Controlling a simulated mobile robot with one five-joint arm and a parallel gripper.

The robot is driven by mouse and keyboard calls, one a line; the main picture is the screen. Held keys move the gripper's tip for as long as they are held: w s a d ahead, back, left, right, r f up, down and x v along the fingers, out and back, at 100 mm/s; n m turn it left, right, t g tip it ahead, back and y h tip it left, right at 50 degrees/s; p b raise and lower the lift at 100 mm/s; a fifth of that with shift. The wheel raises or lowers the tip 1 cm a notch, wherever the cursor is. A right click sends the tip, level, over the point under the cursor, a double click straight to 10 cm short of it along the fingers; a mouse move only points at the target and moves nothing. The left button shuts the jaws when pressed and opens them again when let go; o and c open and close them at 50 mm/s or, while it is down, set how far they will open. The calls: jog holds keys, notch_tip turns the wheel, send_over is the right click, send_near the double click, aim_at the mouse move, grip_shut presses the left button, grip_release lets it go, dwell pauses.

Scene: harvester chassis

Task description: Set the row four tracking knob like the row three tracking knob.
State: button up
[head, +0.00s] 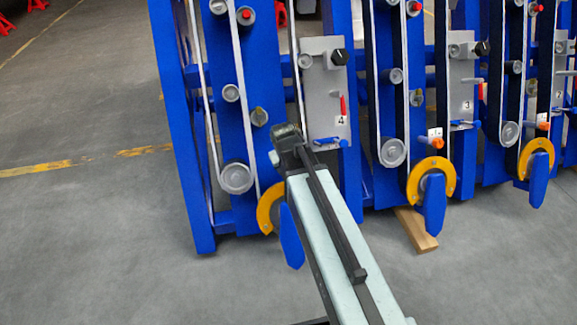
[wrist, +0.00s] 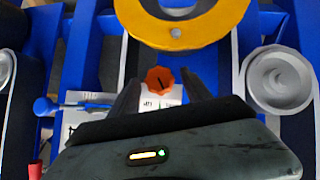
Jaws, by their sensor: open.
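In the wrist view, an orange faceted knob (wrist: 159,80) with a dark pointer mark sits above a small white label (wrist: 153,101). I take it for the row four tracking knob. My gripper (wrist: 160,77) is open, with one dark finger on each side of the knob; I cannot tell whether they touch it. In the head view, my gripper (head: 287,137) hides this knob, left of the panel marked 4 (head: 324,95). The row three tracking knob (head: 437,143) is orange, beside a white label left of the panel marked 3 (head: 463,100). Its pointer is too small to read.
A yellow ring (wrist: 180,38) lies close to the knob in the wrist view, and a grey pulley (wrist: 279,80) stands to the right. A blue lever (wrist: 45,106) is at left. In the head view, blue pointed plates (head: 434,204) hang below the row.

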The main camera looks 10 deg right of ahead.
jog(key=shift+r, duration=0.1)
jog(key=p+v, duration=0.7)
jog(key=shift+s+r, duration=0.2)
jog(key=shift+r, duration=0.1)
